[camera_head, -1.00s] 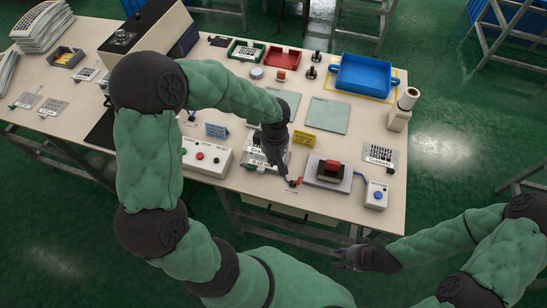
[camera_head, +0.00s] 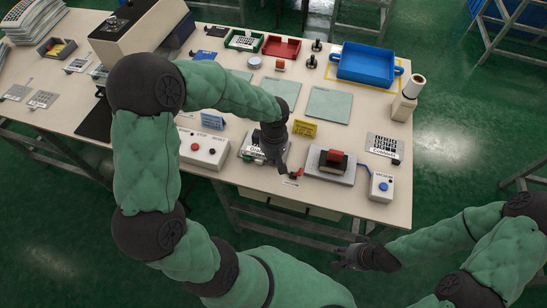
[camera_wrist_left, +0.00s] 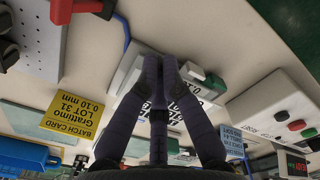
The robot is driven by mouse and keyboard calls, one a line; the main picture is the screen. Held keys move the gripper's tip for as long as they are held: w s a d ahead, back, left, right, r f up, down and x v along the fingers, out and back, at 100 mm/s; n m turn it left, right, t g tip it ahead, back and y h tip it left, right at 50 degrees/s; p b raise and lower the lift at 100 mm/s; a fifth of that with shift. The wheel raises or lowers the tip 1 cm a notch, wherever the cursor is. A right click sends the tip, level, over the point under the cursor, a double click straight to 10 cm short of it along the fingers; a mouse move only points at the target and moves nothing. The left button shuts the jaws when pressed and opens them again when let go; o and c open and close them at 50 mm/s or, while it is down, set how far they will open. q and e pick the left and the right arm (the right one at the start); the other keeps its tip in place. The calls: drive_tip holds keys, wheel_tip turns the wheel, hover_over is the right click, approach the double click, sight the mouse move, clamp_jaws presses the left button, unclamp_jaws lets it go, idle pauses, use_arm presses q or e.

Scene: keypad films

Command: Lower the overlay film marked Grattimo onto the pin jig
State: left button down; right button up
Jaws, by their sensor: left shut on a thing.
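My left gripper (camera_head: 279,163) points down over the pin jig (camera_head: 250,158), a pale plate near the table's front edge. It is shut on a pale, black-lettered film, mostly hidden by the fingers. In the left wrist view the closed fingers (camera_wrist_left: 168,62) stand in front of pale, dark-lettered pieces. The film's name is not readable, and I cannot tell whether it touches the pins. A yellow batch card (camera_head: 304,129) beside the jig reads Grattimo in the left wrist view (camera_wrist_left: 75,113). My right gripper (camera_head: 345,257) hangs clear of the table, its finger opening unclear.
A red-topped block on a grey plate (camera_head: 315,174) stands right of the jig, near a blue-button box (camera_head: 382,187). A control box (camera_head: 204,148) and blue card (camera_head: 212,121) stand left. Another film (camera_head: 383,146) lies at right. A blue tray (camera_head: 366,64) is behind.

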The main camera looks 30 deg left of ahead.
use_arm(q)
drive_tip(key=shift+b, duration=0.6)
idle(2.0)
drive_tip(key=shift+f+b, duration=1)
drive_tip(key=shift+f, duration=0.1)
drive_tip(key=c, duration=1.3)
unclamp_jaws()
drive_tip(key=shift+c, duration=0.2)
wheel_tip(320, 180, up, 12)
drive_tip(key=shift+s, duration=0.1)
